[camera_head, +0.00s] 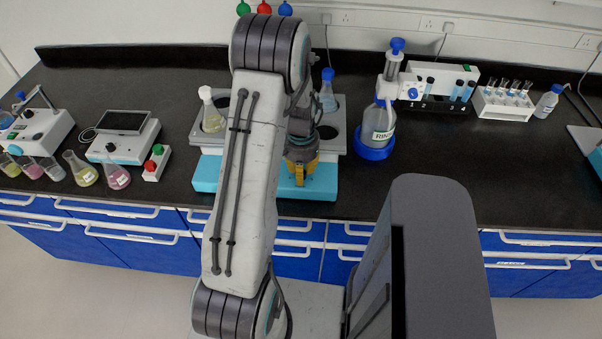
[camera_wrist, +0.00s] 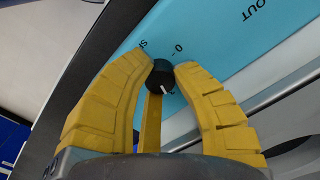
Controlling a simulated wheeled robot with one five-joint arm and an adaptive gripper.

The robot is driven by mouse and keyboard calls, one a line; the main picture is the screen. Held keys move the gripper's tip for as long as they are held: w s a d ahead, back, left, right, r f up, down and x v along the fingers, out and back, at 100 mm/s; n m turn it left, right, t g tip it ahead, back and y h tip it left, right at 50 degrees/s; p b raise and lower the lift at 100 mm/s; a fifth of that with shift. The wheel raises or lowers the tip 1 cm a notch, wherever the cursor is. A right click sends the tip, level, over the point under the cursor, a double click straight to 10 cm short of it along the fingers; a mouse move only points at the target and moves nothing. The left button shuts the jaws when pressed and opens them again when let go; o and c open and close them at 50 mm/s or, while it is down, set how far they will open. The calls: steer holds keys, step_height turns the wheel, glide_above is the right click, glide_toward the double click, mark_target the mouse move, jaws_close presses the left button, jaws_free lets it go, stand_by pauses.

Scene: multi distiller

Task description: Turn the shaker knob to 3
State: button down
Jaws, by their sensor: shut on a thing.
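The shaker (camera_head: 208,174) has a turquoise base and a grey top tray, and stands on the bench behind my arm. My gripper (camera_head: 300,167) is at its front face; its yellow fingers also show in the wrist view (camera_wrist: 162,66). The knob's white pointer mark points down and slightly right in the wrist view. A printed 0 shows above the knob; the other dial numbers are hidden or too small to read. The knob is hidden in the head view.
A yellow flask (camera_head: 211,115) and a blue-capped bottle (camera_head: 328,92) sit in the shaker's tray. The bench front right of the shaker is clear.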

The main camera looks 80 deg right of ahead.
steer(key=shift+f, duration=0.1)
steer(key=c, duration=0.9)
jaws_free()
steer(key=shift+c, duration=0.2)
step_height(320, 180, up, 12)
stand_by(0.5)
